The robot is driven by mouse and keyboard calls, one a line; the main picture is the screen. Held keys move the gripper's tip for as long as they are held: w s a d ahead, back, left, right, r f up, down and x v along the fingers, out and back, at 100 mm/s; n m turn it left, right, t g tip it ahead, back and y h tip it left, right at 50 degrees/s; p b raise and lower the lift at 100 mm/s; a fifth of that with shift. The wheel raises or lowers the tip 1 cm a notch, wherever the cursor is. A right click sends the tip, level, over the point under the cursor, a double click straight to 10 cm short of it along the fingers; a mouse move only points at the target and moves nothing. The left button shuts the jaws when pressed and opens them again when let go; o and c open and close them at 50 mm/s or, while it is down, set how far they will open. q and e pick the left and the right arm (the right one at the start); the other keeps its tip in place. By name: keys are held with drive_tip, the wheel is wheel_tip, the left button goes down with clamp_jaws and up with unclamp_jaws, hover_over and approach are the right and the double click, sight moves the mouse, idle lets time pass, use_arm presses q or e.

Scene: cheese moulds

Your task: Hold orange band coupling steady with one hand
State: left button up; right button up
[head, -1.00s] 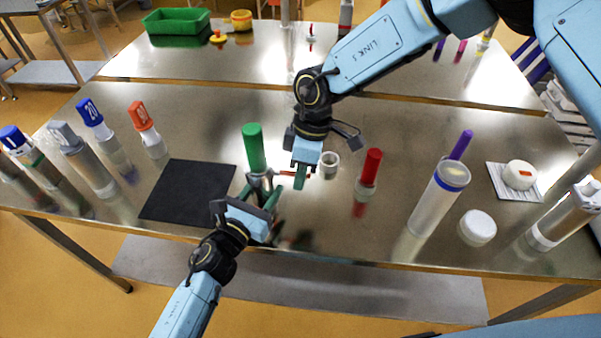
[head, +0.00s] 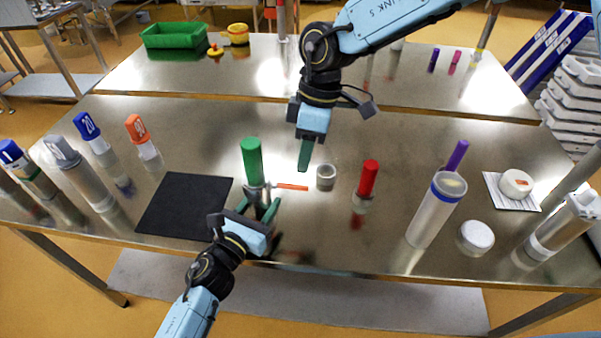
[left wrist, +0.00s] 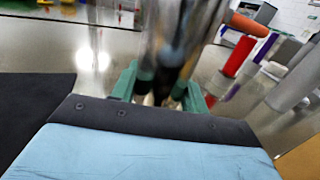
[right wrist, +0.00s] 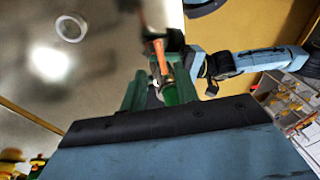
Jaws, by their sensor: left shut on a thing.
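A metal coupling stands upright near the front of the table with a tall green top (head: 252,160) and an orange bar (head: 292,187) sticking out to the right. My left gripper (head: 262,212) is shut on its metal body from the front. The left wrist view shows the shiny body (left wrist: 180,40) between the green fingers, with the orange bar (left wrist: 248,24) at upper right. My right gripper (head: 305,155) is above and behind the orange bar, apart from it, fingers down. In the right wrist view its fingers look spread, with the orange bar (right wrist: 160,58) beyond them.
A small grey cup (head: 326,178) and a red-topped piece (head: 369,180) stand to the right. A black mat (head: 185,207) lies to the left. A clear tube with a blue ring (head: 437,212) and a white round lid (head: 476,237) stand further right. Several bottles line the left edge.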

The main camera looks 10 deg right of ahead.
use_arm(q)
drive_tip(key=shift+a, duration=0.1)
use_arm(e)
drive_tip(key=shift+v, duration=1.7)
use_arm(q)
drive_tip(key=o, duration=1.4)
drive_tip(key=shift+c, duration=0.2)
